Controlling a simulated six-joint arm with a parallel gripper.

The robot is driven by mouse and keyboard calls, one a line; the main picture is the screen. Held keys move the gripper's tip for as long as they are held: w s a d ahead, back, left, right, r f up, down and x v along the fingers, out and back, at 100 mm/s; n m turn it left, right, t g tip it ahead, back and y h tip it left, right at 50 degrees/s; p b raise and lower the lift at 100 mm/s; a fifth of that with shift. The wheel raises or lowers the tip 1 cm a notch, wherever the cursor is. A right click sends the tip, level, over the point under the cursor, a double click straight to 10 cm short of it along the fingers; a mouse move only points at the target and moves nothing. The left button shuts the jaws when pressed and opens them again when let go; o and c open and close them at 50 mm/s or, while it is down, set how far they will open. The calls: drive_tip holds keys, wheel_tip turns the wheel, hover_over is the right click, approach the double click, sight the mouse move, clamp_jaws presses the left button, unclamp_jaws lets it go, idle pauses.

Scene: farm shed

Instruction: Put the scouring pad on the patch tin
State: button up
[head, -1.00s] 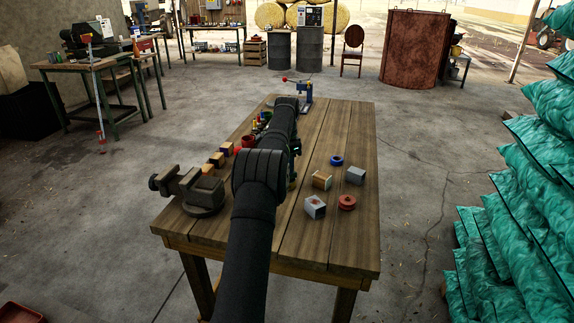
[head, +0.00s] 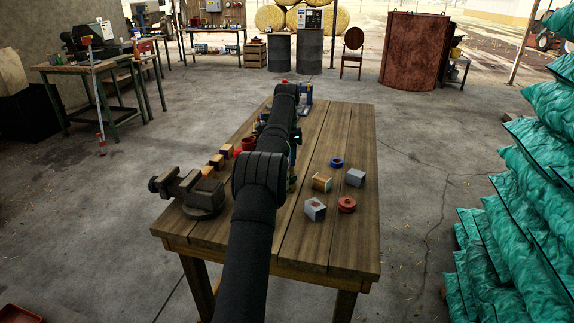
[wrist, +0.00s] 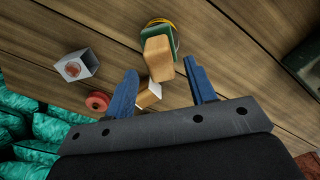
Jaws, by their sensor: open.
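In the wrist view a tan block (wrist: 158,60) overlaps a dark green box-like thing (wrist: 154,33) with a yellow loop at its far side. They may be the scouring pad and patch tin, but I cannot tell surely, nor whether the block rests on the green thing. My gripper (wrist: 158,82) is open, its blue fingers apart, with nothing clasped. The tan block shows beyond and between the fingertips, apparently clear of them. In the head view my arm hides most of this area; only a green bit (head: 292,184) shows beside it.
A tan-and-white block (head: 322,183), grey block (head: 355,177), grey cube (head: 315,209), red round piece (head: 347,204) and blue ring (head: 336,162) stand right of my arm. A vise (head: 196,193) and small blocks (head: 217,161) are left. The table's front right (head: 335,245) is clear.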

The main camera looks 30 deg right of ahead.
drive_tip(key=shift+r, duration=1.4)
drive_tip(key=shift+f, duration=0.1)
wheel_tip(320, 180, down, 7)
drive_tip(key=shift+f, duration=0.1)
drive_tip(key=shift+r, duration=1.95)
drive_tip(key=shift+f, duration=0.1)
